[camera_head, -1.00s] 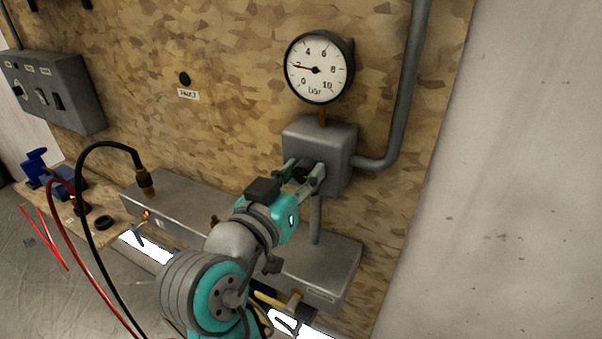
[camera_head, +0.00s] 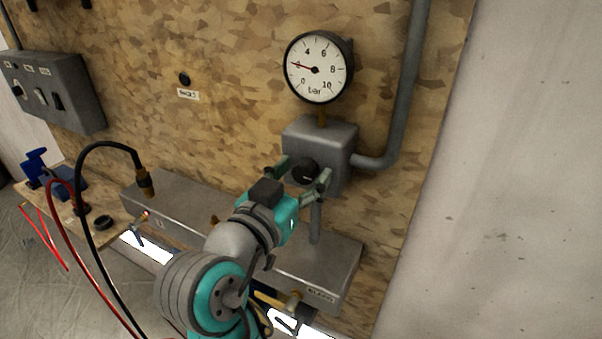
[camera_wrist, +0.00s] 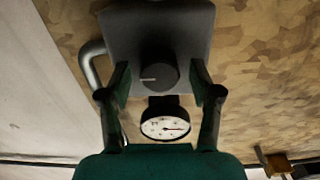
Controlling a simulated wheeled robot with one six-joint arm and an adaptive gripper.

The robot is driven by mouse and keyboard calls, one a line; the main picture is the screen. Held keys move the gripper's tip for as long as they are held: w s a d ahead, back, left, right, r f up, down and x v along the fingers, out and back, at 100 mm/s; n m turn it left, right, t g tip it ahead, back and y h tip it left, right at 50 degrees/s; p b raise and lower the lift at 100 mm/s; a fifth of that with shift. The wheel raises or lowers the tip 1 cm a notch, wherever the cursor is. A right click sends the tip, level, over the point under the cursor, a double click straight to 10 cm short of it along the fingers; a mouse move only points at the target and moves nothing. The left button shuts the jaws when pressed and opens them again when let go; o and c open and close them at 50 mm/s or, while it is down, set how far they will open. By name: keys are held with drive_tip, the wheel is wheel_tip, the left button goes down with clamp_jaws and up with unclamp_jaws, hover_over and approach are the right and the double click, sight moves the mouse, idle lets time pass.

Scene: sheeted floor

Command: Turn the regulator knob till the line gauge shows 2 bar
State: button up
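The black regulator knob (camera_head: 305,171) sits on the front of a grey box (camera_head: 339,136); it also shows in the wrist view (camera_wrist: 158,75), with a pale pointer line toward the left. The round white line gauge (camera_head: 319,67) is above the box. Its red needle points left and slightly up, at about the 2 position, where the needle hides the numeral. My gripper (camera_head: 302,176) is open and empty. Its fingers stand on either side of the knob, with a visible gap on each side in the wrist view (camera_wrist: 161,78).
A grey pipe (camera_head: 397,100) runs up from the box's right side. A grey manifold (camera_head: 330,272) lies below, with a black hose (camera_head: 104,146) at its left. A switch box (camera_head: 55,95) hangs at far left. Bare wall is free at right.

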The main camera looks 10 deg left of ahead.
drive_tip(key=v, duration=1.2)
idle(0.3)
